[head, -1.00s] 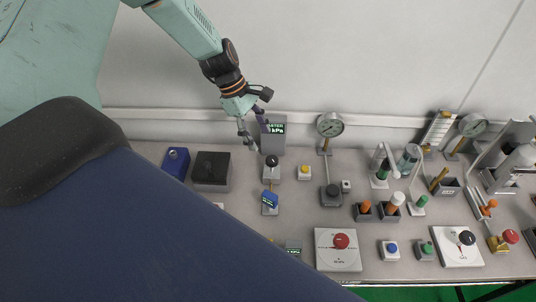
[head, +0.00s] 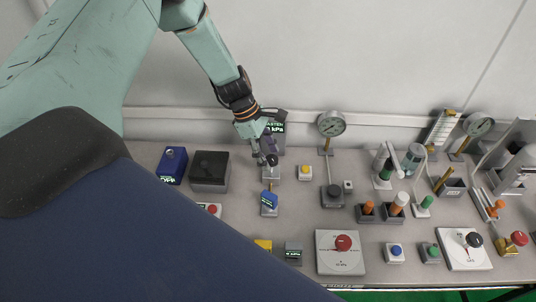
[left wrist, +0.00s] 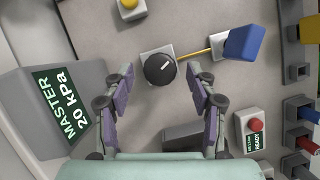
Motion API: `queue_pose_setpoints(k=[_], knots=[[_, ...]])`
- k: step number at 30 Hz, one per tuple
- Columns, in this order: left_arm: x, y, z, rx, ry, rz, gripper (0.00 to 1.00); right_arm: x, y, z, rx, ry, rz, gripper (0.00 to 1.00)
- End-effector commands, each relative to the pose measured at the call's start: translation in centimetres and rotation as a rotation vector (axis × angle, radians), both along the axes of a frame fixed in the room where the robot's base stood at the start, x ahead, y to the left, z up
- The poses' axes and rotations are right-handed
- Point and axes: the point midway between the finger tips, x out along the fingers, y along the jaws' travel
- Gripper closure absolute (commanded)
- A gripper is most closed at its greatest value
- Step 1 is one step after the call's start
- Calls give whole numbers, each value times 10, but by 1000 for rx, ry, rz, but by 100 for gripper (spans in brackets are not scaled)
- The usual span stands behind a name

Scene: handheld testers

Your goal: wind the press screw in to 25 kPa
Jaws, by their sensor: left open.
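The press screw is a black round knob with a white mark (left wrist: 160,68) on a pale square base (head: 272,175). In the head view my left gripper (head: 265,157) is over it and covers most of the knob. In the left wrist view my left gripper (left wrist: 162,76) is open, one finger on each side of the knob, with gaps showing on both sides. I cannot tell how far the fingertips are above it. The grey master gauge (left wrist: 66,110) reads 20 kPa in the left wrist view. My right gripper is not in view.
A yellow rod (left wrist: 193,52) links the knob's base to a blue handheld tester (left wrist: 244,46). A yellow button box (head: 305,172) stands right of the knob, and a dark box (head: 210,170) stands left. A dial gauge (head: 331,124) stands farther right.

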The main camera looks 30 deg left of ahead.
Motion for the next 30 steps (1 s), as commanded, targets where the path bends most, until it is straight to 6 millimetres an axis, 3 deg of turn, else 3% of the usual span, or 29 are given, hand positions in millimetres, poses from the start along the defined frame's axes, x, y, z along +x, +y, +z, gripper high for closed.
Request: queue_pose_setpoints(k=[5,24,30], knots=[[0,0,1,0,0,-1,43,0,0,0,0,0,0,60],[0,0,1,1,-1,-1,97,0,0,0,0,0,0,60],[0,0,0,1,0,-14,98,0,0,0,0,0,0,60]])
